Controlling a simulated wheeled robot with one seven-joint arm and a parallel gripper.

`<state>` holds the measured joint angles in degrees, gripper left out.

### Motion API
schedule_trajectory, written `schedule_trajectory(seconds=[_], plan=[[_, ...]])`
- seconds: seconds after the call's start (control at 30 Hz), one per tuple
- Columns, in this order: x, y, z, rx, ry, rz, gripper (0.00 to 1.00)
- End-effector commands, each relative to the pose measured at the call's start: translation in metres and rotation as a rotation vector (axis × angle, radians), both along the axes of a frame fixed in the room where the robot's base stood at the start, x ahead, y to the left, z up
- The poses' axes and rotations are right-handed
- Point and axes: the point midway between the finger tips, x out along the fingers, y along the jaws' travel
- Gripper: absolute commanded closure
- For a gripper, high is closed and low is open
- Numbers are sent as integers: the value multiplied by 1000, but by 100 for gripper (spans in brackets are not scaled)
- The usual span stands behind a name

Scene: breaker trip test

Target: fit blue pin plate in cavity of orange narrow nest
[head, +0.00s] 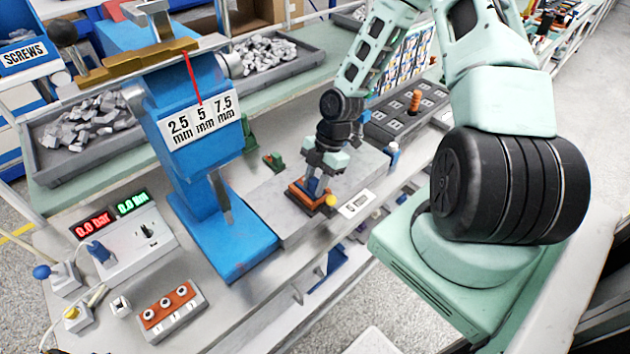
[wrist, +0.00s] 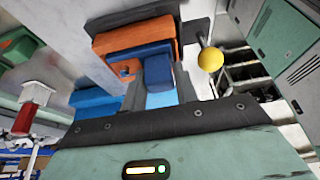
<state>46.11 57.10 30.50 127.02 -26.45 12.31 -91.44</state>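The orange narrow nest (head: 301,198) sits on a grey slab beside the blue press; it also shows in the wrist view (wrist: 152,33). A lever with a yellow ball knob (wrist: 210,59) stands at its side. The blue pin plate (wrist: 158,74) is at the nest, with its dark blue part against the orange body; I cannot tell how deep it sits in the cavity. My gripper (wrist: 161,90) points down over the nest in the head view (head: 314,178). Its two fingers stand on either side of the blue block and appear closed on it. The fingers partly hide the plate.
The blue press (head: 208,150) with its thickness labels stands close to the left. A grey tray with an orange peg (head: 415,101) is behind right. A small label plate (head: 357,203) lies right of the nest. A control box (head: 130,243) is at front left.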

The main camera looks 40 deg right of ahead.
Motion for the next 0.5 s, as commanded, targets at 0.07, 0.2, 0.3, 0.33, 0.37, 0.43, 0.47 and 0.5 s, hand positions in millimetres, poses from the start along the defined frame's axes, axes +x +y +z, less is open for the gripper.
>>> schedule_trajectory(seconds=[0.07,0.2,0.3,0.33,0.37,0.43,0.47,0.5], plan=[[0,0,1,0,0,0,48],[0,0,1,0,0,0,48],[0,0,1,0,0,0,48],[0,-1,1,0,-1,0,48],[0,-1,2,-1,-1,-1,48],[1,-3,6,-1,-1,-3,48],[1,-5,8,-1,-2,-4,48],[1,-6,13,-1,-3,-3,48]])
